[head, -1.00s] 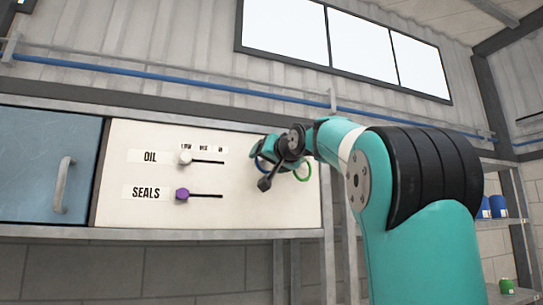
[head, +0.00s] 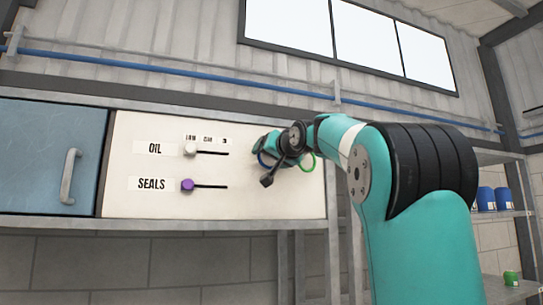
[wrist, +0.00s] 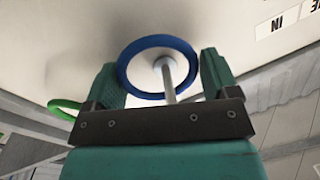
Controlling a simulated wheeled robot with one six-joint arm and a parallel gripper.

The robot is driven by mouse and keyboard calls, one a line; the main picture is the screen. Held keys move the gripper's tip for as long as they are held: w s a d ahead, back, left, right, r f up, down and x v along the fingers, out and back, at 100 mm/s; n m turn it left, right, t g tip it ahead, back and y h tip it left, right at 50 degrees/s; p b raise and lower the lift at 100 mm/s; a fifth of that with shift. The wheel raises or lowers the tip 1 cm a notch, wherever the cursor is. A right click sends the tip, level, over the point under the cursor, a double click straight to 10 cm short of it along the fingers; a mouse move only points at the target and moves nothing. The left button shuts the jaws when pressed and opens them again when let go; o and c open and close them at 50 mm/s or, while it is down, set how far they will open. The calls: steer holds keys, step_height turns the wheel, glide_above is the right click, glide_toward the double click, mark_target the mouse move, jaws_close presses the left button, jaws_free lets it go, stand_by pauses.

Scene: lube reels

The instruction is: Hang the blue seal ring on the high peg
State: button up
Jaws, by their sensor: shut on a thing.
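The blue seal ring (wrist: 123,75) is between the two fingers of my gripper (wrist: 163,80) in the wrist view, and the gripper is shut on it across its width. A pale peg (wrist: 168,82) stands out from the white panel. It shows through the ring's opening and crosses the ring's lower rim in the picture, so the ring looks to be around it; the depth is hard to judge. In the head view my gripper (head: 266,148) is close to the panel's right part, with a small arc of the blue ring (head: 262,161) visible. The peg is hidden there.
A green ring (head: 308,162) is just right of my gripper in the head view; it also shows at left in the wrist view (wrist: 62,107). The panel (head: 250,200) carries OIL and SEALS sliders. A blue cabinet door (head: 40,160) is at left.

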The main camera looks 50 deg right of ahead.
steer(key=o, duration=0.8)
steer(key=shift+b+v, duration=2.25)
steer(key=shift+v, duration=6.45)
